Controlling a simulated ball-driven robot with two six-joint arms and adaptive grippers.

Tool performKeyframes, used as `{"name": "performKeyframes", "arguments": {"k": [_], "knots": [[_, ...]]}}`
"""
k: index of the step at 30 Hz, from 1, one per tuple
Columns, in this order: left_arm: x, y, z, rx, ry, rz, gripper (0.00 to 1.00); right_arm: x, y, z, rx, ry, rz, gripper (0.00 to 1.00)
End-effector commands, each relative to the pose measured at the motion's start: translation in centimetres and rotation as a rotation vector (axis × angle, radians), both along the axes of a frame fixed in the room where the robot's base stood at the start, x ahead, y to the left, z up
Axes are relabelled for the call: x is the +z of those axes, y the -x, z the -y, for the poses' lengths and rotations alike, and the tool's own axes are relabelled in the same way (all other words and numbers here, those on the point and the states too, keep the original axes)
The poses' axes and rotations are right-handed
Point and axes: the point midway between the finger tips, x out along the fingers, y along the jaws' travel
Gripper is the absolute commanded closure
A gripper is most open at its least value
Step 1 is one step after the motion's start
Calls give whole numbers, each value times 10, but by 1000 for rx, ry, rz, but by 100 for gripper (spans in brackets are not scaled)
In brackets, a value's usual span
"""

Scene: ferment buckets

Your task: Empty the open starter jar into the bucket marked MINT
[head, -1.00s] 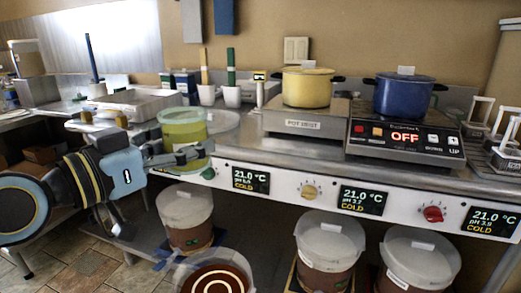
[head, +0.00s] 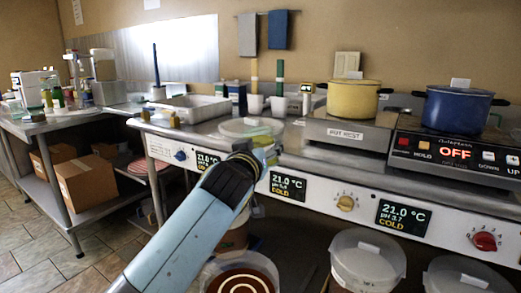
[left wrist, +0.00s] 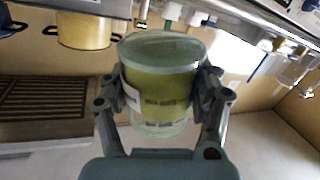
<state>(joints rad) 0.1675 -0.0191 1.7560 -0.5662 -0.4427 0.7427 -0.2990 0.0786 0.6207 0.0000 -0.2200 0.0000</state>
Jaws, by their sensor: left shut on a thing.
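My left gripper (left wrist: 161,88) is shut on the starter jar (left wrist: 160,75), a clear jar of yellow-green contents with a pale label. In the left wrist view the surroundings look upside down and the jar fills the space between the fingers. In the head view my left forearm hides most of the jar (head: 270,156), which is at the counter's front edge. An open bucket (head: 240,275) with brown contents and pale rings stands low in front, below the jar. I cannot read a MINT mark on any bucket. My right gripper is out of view.
The counter front has displays and a yellow knob (head: 346,203). A lidded bucket (head: 367,265) stands low to the right. A yellow pot (head: 352,100) and a blue pot (head: 455,110) stand on the counter. A metal tray (head: 195,107) lies behind the jar.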

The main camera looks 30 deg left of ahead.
Motion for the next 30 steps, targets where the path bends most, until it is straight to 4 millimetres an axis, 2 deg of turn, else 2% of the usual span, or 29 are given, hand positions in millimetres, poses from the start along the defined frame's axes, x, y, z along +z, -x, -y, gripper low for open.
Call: {"name": "performKeyframes", "arguments": {"k": [3,30], "knots": [[-16,0,0,-1,9,-1,85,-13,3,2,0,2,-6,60],[-105,0,3,-1,86,-8,85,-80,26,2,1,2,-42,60]]}}
